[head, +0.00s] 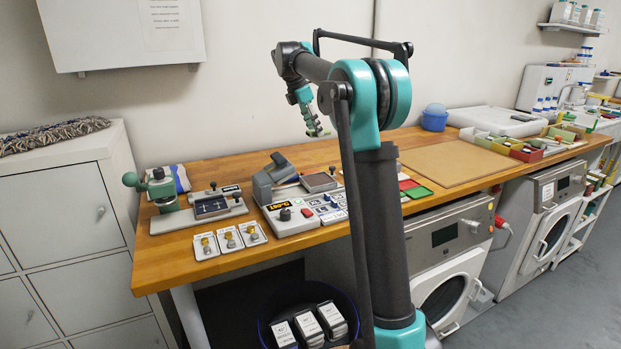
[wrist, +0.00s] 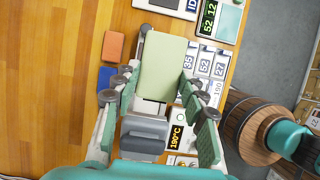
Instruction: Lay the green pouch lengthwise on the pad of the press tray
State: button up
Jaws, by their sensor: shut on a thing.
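The green pouch (wrist: 163,66) is a pale green rectangle held between my gripper's two fingers (wrist: 165,82) in the wrist view. It lies along the length of the fingers. In the head view my gripper (head: 314,124) is in the air above the table, over the press. The press (head: 272,182) has a grey head and an orange display; its grey head also shows in the wrist view (wrist: 145,134). The dark pad of the press tray (head: 320,182) lies at its right in the head view. In the wrist view the pouch hides most of the tray.
A green hand press (head: 160,190) and a small plate fixture (head: 211,207) stand at the left. An orange block (wrist: 115,45) and a blue block (wrist: 106,78) lie beside the press. The brown board (head: 455,162) is clear.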

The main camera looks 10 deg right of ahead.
aim_at(317, 180)
notch_tip(317, 180, down, 17)
jog(key=shift+f, duration=0.15)
dwell(0.4)
jog(key=shift+f, duration=0.1)
jog(key=o, duration=1.3)
jog(key=shift+c, duration=0.2)
jog(key=v, duration=1.2)
jog(key=shift+s+d, duration=0.1)
